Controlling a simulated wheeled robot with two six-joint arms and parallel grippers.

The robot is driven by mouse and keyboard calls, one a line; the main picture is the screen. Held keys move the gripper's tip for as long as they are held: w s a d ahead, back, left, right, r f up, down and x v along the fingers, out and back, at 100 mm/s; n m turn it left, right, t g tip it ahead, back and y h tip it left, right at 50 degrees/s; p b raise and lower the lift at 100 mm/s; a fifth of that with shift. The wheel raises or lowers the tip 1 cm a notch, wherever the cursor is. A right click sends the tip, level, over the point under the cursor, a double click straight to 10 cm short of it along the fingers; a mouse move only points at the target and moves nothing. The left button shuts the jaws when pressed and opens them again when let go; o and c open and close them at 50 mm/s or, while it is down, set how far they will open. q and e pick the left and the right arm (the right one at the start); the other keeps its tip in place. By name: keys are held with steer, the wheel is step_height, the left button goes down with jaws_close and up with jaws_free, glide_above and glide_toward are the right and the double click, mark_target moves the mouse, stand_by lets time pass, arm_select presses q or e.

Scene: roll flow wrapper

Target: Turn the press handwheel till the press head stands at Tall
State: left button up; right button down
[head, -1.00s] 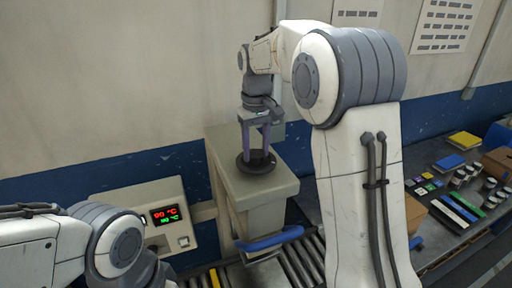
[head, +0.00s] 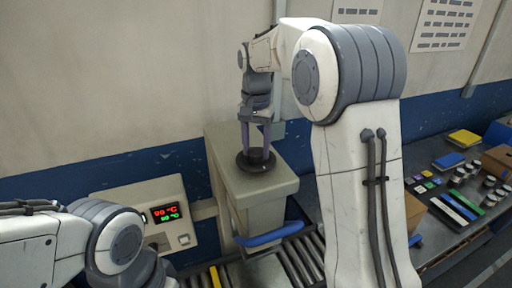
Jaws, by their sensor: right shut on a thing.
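The black press handwheel (head: 243,165) lies flat on top of the beige press housing (head: 262,205). My right gripper (head: 256,152) points straight down from above, its two purple fingers shut on the wheel's dark middle part. The press head and any mark for Tall cannot be made out from here. A blue curved bar (head: 268,237) sits low on the front of the press. My left arm shows at the lower left, but its gripper is not in the picture.
A control box (head: 150,205) with a red and green temperature display stands left of the press. A roller conveyor (head: 290,262) runs below. At the right, a dark table (head: 430,225) holds coloured blocks, small cylinders and cardboard boxes.

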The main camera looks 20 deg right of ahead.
mark_target(256, 151)
steer(key=shift+m, duration=0.4)
steer(key=shift+c, duration=1.3)
jaws_free()
step_height(256, 151, up, 10)
steer(key=b, duration=0.1)
steer(key=shift+r+b, duration=0.25)
steer(key=shift+b, duration=0.1)
steer(key=shift+s, duration=0.1)
